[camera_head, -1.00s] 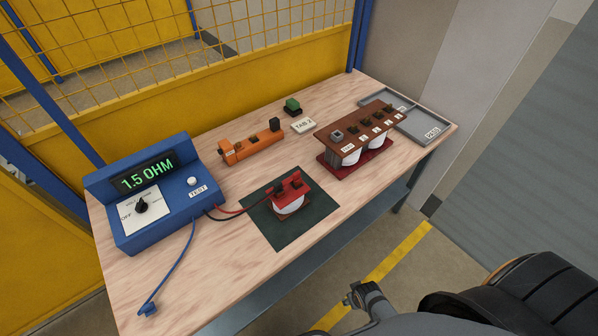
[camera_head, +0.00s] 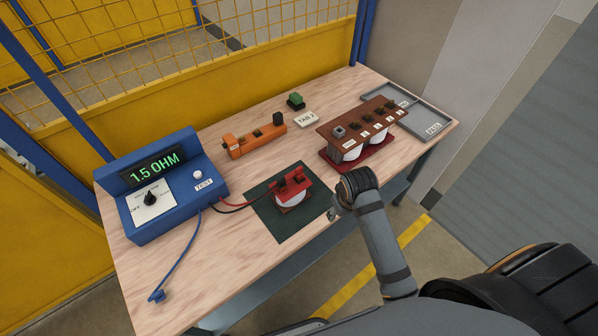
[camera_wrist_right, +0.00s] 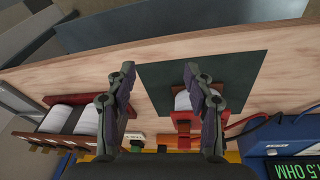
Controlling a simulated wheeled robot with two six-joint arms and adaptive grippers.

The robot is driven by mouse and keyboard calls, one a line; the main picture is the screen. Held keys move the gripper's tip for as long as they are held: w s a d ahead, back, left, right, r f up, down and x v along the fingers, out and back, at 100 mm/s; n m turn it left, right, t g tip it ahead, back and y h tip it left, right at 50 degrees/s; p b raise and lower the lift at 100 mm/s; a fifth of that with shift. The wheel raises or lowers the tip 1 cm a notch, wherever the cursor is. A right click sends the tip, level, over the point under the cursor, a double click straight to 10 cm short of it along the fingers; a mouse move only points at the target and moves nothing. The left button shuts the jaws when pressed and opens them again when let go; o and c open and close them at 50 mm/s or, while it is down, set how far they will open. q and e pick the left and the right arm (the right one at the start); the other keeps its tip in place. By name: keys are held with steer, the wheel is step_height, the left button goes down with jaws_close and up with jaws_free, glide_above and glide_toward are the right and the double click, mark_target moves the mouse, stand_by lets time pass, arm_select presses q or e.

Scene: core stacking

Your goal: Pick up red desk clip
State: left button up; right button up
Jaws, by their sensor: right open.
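A red clip (camera_head: 290,184) sits over a white round core on a dark green mat (camera_head: 269,220), with a red and a black lead running to it. In the right wrist view the red clip (camera_wrist_right: 185,125) is partly hidden behind one finger. My right gripper (camera_head: 334,212) is at the table's front edge, just right of the mat and apart from the clip. In the right wrist view its two fingers (camera_wrist_right: 160,70) are spread with nothing between them. My left gripper is out of view.
A blue meter (camera_head: 160,187) reading 1.5 OHM stands left. An orange block (camera_head: 255,140), a green block (camera_head: 295,101) and a TAB 2 card (camera_head: 306,119) lie behind. A brown rack (camera_head: 362,124) with white cores and a grey tray (camera_head: 434,116) are right.

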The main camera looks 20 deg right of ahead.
mark_target(299, 168)
steer(key=w+a+r+n, duration=0.1)
steer(key=w+a+r, duration=0.1)
steer(key=w, duration=0.4)
steer(key=w+a+r+n+g, duration=0.1)
steer(key=w+a+r, duration=0.1)
steer(key=w+r, duration=0.3)
steer(key=w+a+r+g, duration=0.1)
steer(key=w+a+r, duration=0.1)
steer(key=w, duration=0.5)
steer(key=shift+w+a+r+n+y, duration=0.2)
steer(key=shift+r, duration=0.25)
steer(key=shift+w+a+r+n+y, duration=0.15)
steer(key=shift+a+r+n+y, duration=0.05)
steer(key=shift+r, duration=0.2)
steer(key=shift+s+f+b, duration=0.1)
steer(key=shift+s+b, duration=0.05)
steer(key=shift+b, duration=0.25)
step_height(299, 168, down, 5)
steer(key=b, duration=0.4)
steer(key=shift+b, duration=0.4)
step_height(299, 168, down, 2)
steer(key=shift+s+a+b, duration=0.1)
steer(key=shift+a+b, duration=0.05)
steer(key=shift+b, duration=0.65)
steer(key=shift+a+f+p, duration=0.1)
steer(key=shift+f+p, duration=0.25)
steer(key=shift+f, duration=1.05)
jaws_close()
